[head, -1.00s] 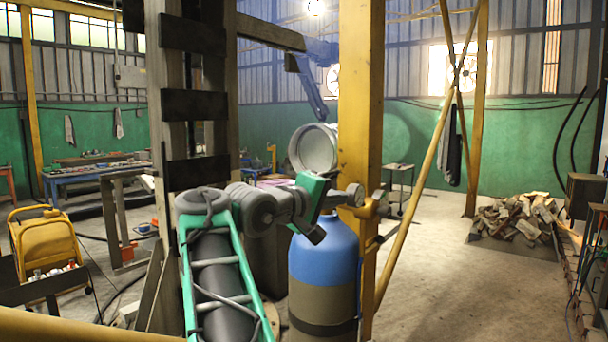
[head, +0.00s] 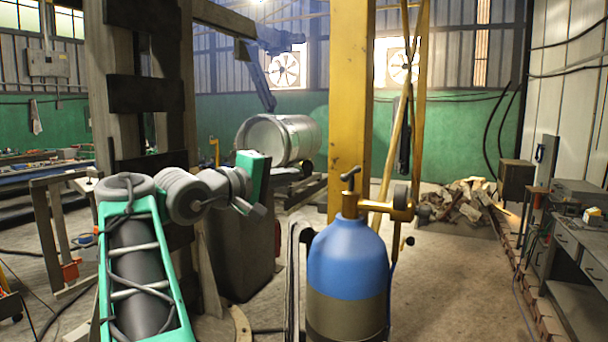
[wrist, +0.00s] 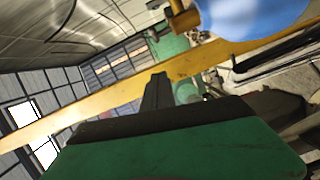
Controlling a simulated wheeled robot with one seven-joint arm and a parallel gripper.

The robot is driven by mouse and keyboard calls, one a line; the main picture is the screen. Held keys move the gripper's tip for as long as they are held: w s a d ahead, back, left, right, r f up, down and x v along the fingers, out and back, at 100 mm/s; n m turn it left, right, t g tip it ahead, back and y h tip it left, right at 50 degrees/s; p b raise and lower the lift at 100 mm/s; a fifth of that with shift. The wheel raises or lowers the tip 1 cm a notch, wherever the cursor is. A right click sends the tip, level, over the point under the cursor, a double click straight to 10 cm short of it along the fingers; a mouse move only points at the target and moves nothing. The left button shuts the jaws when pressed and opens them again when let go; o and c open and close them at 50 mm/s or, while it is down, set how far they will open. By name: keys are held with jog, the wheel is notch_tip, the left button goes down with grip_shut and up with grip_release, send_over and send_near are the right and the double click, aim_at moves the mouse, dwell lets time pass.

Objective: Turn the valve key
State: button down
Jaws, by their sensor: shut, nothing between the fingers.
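The valve key (head: 350,178) is a dark T-shaped handle standing upright on the brass valve (head: 372,207). The valve sits on top of a blue gas cylinder (head: 348,255) with a dull brown lower part. The blue cylinder also shows blurred at the upper right of the wrist view (wrist: 250,14). My gripper (head: 258,212) is left of the cylinder in the head view, apart from the valve key. Its dark fingers (wrist: 157,82) are shut and empty in the wrist view. The valve key cannot be made out there.
A yellow column (head: 350,100) rises behind the cylinder. A dark box-shaped block (head: 240,250) stands behind my arm, and a large metal drum (head: 285,140) lies beyond. A workbench (head: 575,240) stands at right. Open floor (head: 450,290) lies right of the cylinder.

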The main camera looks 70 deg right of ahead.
jog(key=p, duration=0.3)
send_near(351, 182)
jog(key=d, duration=0.1)
jog(key=d+r, duration=0.2)
jog(key=d, duration=0.1)
jog(key=shift+f+t+b, duration=0.15)
jog(key=shift+t+b, duration=0.15)
jog(key=shift+b, duration=0.05)
